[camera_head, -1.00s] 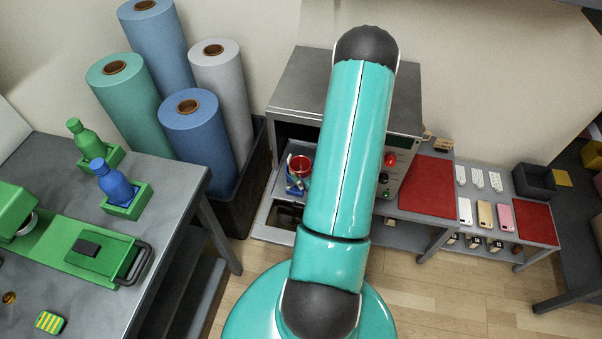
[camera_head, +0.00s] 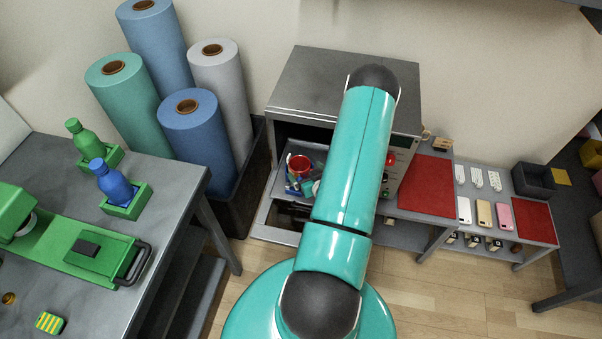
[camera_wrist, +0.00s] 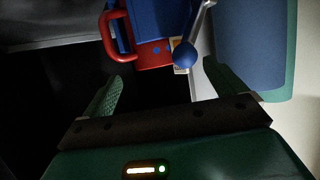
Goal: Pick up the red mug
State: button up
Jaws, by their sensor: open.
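The red mug (camera_head: 299,166) sits inside the open-fronted grey press (camera_head: 300,90), its round top showing left of my arm. My gripper (camera_wrist: 163,76) is open and empty. Its two fingers point toward the mug from below in the picture, apart from its handle. In the head view my arm hides most of the gripper.
Rolls of blue, green and grey material (camera_head: 222,70) stand left of the press. A table with bottles (camera_head: 112,181) and a green machine is at left. A low table with a red mat (camera_head: 428,186) and phone cases is at right. Floor shows in front.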

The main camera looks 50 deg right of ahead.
aim_at(296, 160)
jog(key=x, duration=0.4)
jog(key=shift+w+d+f, duration=0.1)
jog(key=shift+w+d, duration=0.05)
jog(key=shift+w, duration=0.1)
jog(key=shift+c, duration=0.5)
jog(key=c, duration=1.4)
jog(key=shift+c, duration=0.8)
